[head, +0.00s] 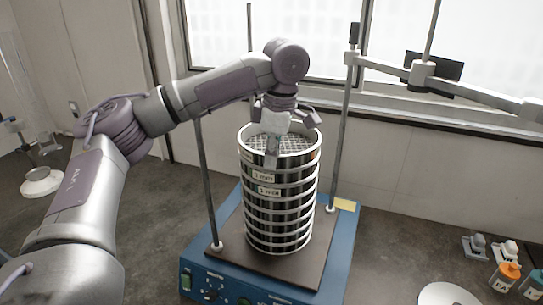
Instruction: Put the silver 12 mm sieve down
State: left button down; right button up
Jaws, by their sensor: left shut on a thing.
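The silver sieve (302,161) is the top ring of a tall stack of sieves (281,210) on the shaker, with a coarse mesh inside its rim. It looks level and in line with the stack; I cannot tell whether it bears fully on the sieve below. My left gripper (272,148) reaches down from above and is shut on the near side of its rim. The gripper hides part of the mesh and most of the sieve's label. My right gripper is not in view.
The stack stands on a dark plate (226,252) of the blue shaker (342,250), between two upright rods (343,130). A clamp bar (395,68) joins the right rod high up. Bottles (505,274) and a white dish (445,294) are at the lower right.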

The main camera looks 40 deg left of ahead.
pick_arm(q)
jog(key=c, duration=1.3)
grip_release()
jog(key=shift+f, duration=0.1)
jog(key=shift+r, duration=0.3)
jog(key=r, duration=0.4)
jog(key=d+r+p, duration=0.1)
jog(key=r, duration=0.6)
jog(key=shift+w+d+r+p, duration=0.2)
jog(key=shift+r+p, duration=0.1)
jog(key=shift+r, duration=0.05)
